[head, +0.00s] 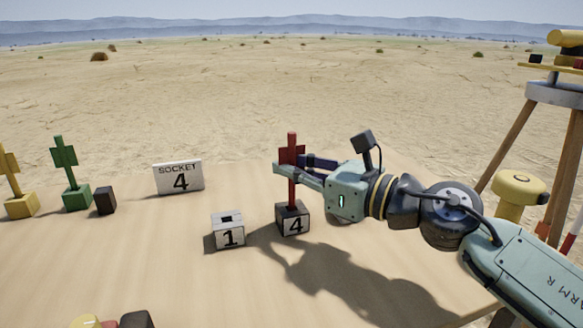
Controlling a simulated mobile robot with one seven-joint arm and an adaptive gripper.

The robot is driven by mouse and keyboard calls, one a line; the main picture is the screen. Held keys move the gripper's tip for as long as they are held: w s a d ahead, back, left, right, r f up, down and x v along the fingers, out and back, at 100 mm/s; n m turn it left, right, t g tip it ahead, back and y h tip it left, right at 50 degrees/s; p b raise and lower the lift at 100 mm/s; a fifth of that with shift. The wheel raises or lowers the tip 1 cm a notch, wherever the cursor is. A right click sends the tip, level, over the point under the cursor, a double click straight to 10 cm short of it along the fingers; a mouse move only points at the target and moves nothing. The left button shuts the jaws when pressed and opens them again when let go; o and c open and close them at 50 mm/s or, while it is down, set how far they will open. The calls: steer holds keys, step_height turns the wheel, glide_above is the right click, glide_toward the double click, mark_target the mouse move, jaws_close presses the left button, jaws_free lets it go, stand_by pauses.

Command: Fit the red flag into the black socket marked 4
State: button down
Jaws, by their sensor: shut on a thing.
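The red flag (292,195) is upright, its post held between the fingers of my gripper (284,171). My gripper is shut on the post just below the flag's red plate. The black socket marked 4 (293,219) stands on the table directly under the flag. The post's lower end meets the top of this socket in the picture; I cannot tell how deep it sits. A white sign reading "SOCKET 4" (179,177) stands behind and to the left.
A pale socket marked 1 (228,231) stands close left of the black socket. A green flag (65,160) in a green block, a yellow flag (8,170) and a small black block (105,200) are at the left. The table (190,275) has free room in front.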

steer(key=shift+f+b, duration=0.95)
steer(key=shift+f, duration=0.05)
steer(key=c, duration=1.6)
jaws_free()
steer(key=shift+r, duration=0.1)
steer(key=shift+c, duration=0.2)
steer(key=v, duration=1.1)
steer(key=shift+s+d, duration=0.2)
steer(key=shift+d, duration=0.1)
steer(key=shift+s+d, duration=0.1)
